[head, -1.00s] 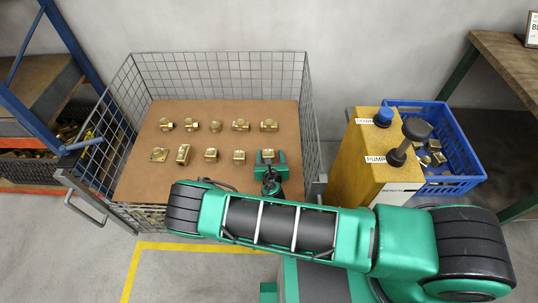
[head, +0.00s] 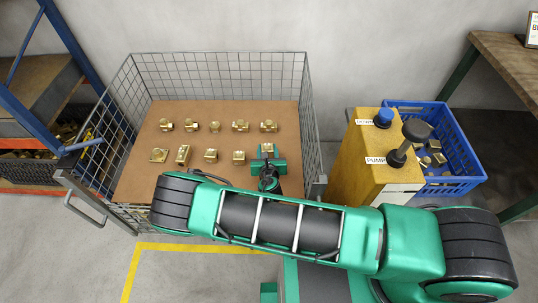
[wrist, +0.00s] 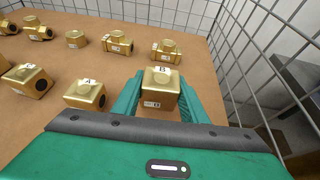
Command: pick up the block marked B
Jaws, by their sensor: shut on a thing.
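I cannot tell whether the block is clear of the board. A block marked A (wrist: 85,94) stands just left of it, apart from my gripper.
Several other brass fittings stand in two rows on the brown board (head: 220,111) in a wire cage (head: 222,68). The cage's mesh wall (wrist: 245,75) is close on the right. A yellow cabinet (head: 353,155) and a blue crate (head: 455,185) stand right of the cage.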

